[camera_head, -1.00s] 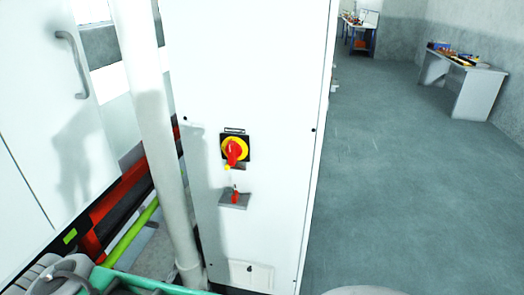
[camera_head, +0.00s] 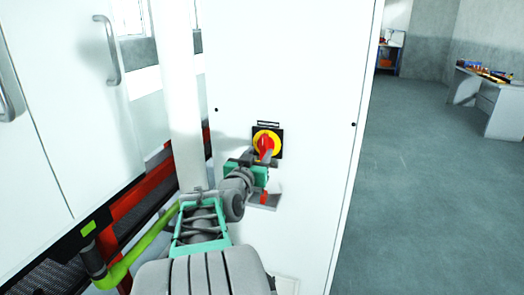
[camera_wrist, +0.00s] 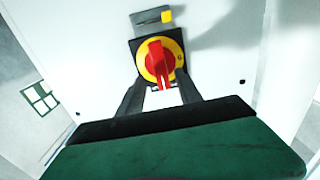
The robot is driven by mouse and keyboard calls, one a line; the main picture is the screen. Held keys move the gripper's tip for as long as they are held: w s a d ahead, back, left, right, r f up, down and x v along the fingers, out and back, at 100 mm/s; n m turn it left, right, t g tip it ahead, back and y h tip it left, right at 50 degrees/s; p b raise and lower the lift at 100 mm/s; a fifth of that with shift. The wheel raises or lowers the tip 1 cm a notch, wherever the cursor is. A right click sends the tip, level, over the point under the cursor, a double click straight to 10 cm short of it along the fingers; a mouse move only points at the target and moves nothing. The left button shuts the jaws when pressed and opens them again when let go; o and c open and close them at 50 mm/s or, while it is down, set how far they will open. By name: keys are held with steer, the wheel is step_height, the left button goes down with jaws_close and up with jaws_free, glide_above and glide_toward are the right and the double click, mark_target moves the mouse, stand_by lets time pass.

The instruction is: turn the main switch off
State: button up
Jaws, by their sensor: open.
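The main switch (camera_head: 267,139) is on the white cabinet front, with a red handle on a yellow disc and a black square plate. In the wrist view the red handle (camera_wrist: 158,60) stands about upright in the picture, its lower end toward my gripper. My gripper (camera_wrist: 160,82) is open, with one dark finger on each side of the handle's lower end. I cannot tell whether the fingertips reach past the handle or touch it. In the head view my gripper (camera_head: 252,162) is just below the switch and hides part of its lower edge.
A grey bracket with a red piece (camera_head: 263,199) is below the switch, partly hidden by my arm. A white upright post (camera_head: 175,90) and a yellow-green pipe (camera_head: 145,255) stand to the left. The floor (camera_head: 430,180) to the right is clear, with a desk (camera_head: 500,105) far back.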

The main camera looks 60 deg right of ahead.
mark_target(262, 148)
steer(key=d, duration=0.4)
steer(key=shift+w+d+p, duration=0.15)
steer(key=shift+w+p, duration=0.2)
steer(key=shift+w, duration=0.05)
steer(key=shift+c, duration=0.5)
jaws_close()
steer(key=shift+f, duration=0.1)
